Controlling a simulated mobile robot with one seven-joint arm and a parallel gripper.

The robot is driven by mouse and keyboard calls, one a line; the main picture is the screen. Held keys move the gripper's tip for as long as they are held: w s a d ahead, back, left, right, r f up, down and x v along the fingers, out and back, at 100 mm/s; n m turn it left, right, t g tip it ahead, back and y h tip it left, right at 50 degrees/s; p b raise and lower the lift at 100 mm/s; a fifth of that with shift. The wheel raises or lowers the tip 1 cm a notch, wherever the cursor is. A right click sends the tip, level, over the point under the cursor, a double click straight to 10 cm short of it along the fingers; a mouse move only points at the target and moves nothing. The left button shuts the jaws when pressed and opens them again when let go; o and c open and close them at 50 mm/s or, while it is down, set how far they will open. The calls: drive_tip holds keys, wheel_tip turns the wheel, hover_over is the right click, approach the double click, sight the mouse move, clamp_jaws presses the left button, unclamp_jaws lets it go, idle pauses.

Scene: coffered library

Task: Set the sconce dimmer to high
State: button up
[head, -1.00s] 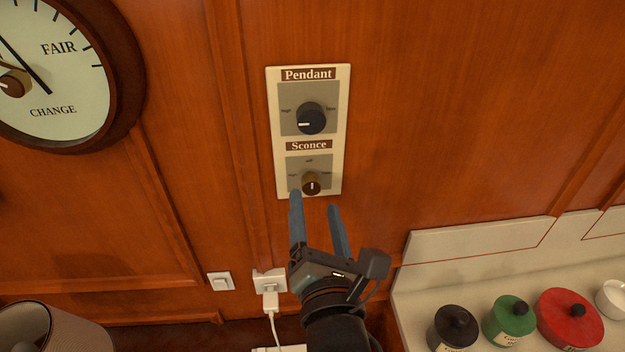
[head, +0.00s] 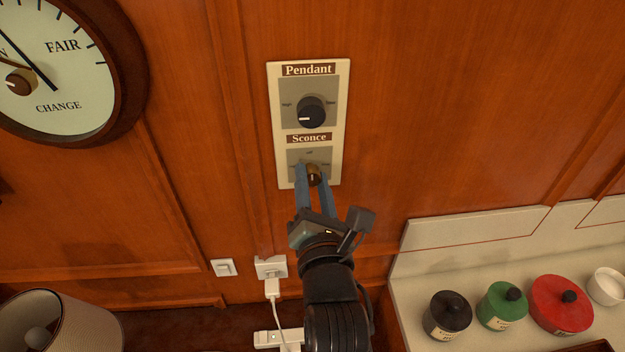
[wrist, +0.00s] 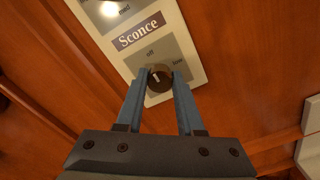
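The sconce dimmer is a small brown knob (head: 314,176) on the lower grey panel of a cream wall plate (head: 336,150). The knob also shows in the wrist view (wrist: 159,84), with a short pale mark on its face. In the head view this mark looks roughly vertical. "off" is printed above the knob and "low" to its right; the left label is covered by a finger. My gripper (head: 312,178) has its two blue fingers on either side of the knob, seemingly touching it. The fingers also flank it in the wrist view (wrist: 161,78).
The black Pendant knob (head: 311,112) sits just above on the same plate. Below are a light switch (head: 223,267) and an outlet with a plug (head: 271,268). A barometer (head: 70,75) hangs at left. Lidded jars, one red (head: 560,304), stand on a counter at right.

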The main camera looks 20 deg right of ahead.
clamp_jaws()
